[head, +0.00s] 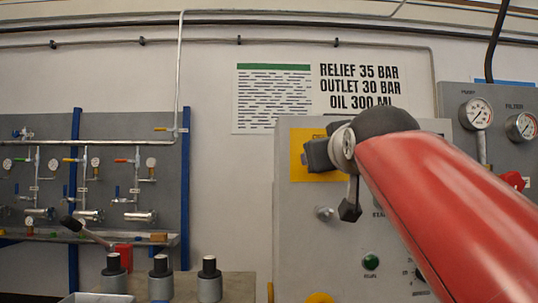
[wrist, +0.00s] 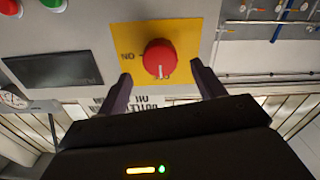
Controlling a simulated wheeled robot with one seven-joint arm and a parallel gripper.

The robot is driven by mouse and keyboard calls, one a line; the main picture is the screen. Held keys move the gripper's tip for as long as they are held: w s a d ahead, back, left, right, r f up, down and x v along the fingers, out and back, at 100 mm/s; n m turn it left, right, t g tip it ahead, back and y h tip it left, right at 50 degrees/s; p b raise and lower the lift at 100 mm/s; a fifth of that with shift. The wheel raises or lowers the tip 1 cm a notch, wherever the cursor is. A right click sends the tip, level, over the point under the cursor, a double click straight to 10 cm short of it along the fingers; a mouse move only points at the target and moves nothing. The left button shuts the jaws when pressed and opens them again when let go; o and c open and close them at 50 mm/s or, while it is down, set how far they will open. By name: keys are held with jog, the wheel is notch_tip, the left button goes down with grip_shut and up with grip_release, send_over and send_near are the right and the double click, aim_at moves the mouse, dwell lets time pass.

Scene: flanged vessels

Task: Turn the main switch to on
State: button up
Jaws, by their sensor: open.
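The main switch is a red round knob (wrist: 159,58) on a yellow plate (wrist: 200,30), seen upside down in the wrist view. Its white mark points down in that picture, towards a partly hidden label. The word ON stands to the left of the knob. My gripper (wrist: 161,73) is open, with one finger to each side of the knob's lower part in the picture; I cannot tell whether they touch it. In the head view my gripper (head: 318,154) is in front of the yellow plate (head: 298,166), and the knob is hidden there.
The plate is on a grey cabinet (head: 295,245) with a green button (head: 371,261) and a dark display (wrist: 52,69). A gauge panel (head: 460,97) stands at the right. Several grey cylinders with black tops (head: 209,280) stand at lower left.

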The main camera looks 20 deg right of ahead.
jog(key=x, duration=0.4)
jog(key=shift+p, duration=0.3)
jog(key=c, duration=1)
